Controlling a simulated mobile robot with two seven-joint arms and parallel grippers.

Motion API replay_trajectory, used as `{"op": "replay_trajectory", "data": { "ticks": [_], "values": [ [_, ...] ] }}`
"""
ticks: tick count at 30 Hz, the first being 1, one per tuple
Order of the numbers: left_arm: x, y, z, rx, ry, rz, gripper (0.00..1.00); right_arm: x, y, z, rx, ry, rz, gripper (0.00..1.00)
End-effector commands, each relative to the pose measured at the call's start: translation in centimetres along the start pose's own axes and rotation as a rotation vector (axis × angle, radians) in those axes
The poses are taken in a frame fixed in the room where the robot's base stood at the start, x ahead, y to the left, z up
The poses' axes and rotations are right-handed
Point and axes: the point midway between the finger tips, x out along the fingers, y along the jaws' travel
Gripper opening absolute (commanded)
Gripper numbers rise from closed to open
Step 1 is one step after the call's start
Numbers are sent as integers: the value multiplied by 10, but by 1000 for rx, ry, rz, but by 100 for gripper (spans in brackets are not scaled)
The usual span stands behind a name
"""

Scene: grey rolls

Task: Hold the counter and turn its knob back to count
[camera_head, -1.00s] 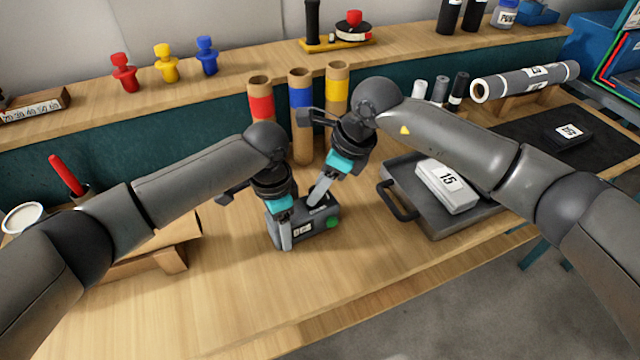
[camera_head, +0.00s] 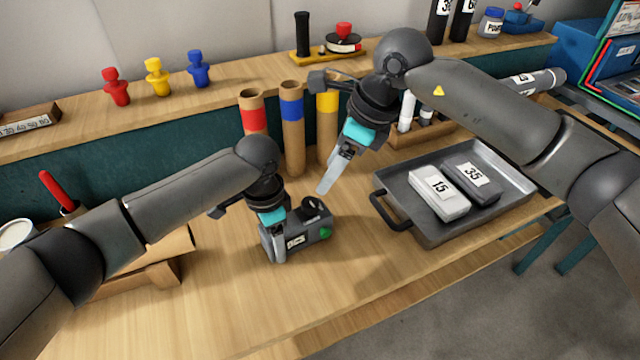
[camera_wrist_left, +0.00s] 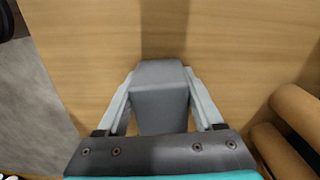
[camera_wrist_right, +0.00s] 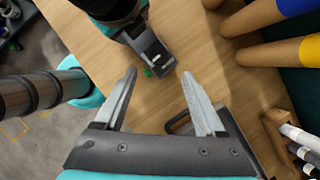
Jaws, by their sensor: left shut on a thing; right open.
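The counter (camera_head: 296,242) is a small dark grey box on the wooden table. It has a pale label on its front, a green button (camera_head: 326,232) at its right end and a dark knob (camera_head: 312,203) on top. My left gripper (camera_head: 277,248) is shut on the counter's left part; in the left wrist view the grey body (camera_wrist_left: 160,95) sits between both fingers. My right gripper (camera_head: 326,186) is open and empty, above and behind the knob, apart from it. The right wrist view shows the counter (camera_wrist_right: 152,50) beyond the spread fingers. The knob's exact setting is too small to read.
A grey tray (camera_head: 388,228) with blocks marked 15 (camera_head: 438,192) and 35 (camera_head: 470,178) stands to the right. Cardboard tubes with red, blue and yellow bands (camera_head: 292,130) stand behind the counter. The table in front of the counter is clear.

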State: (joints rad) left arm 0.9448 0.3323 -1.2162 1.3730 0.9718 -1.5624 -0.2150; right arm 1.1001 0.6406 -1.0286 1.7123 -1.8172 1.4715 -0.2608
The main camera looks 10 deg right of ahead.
Motion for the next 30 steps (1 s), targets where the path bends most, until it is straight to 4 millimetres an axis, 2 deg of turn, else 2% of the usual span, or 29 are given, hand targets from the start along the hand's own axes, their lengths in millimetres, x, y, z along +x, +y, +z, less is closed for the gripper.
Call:
{"op": "replay_trajectory", "data": {
  "ticks": [3, 6, 19, 20, 28, 30],
  "values": [
    [0, 0, 0, 0, 1, -1, 0, -18, -1, 0, 1, -1, -2, 72],
    [0, 0, 0, 0, 1, -1, 0, -27, 0, 0, 0, 0, 0, 72],
    [0, 0, 0, 0, 1, -1, 0, -30, 0, 0, 0, 0, 1, 72],
    [0, 0, 0, 0, 1, -1, 70, -30, 0, 0, 0, 0, 1, 72],
    [0, 0, 0, 0, 1, 0, 100, -30, 0, 0, 0, 0, 1, 72],
    [0, 0, 0, 0, 1, 0, 100, -30, 0, 0, 0, 0, 1, 72]
  ]
}}
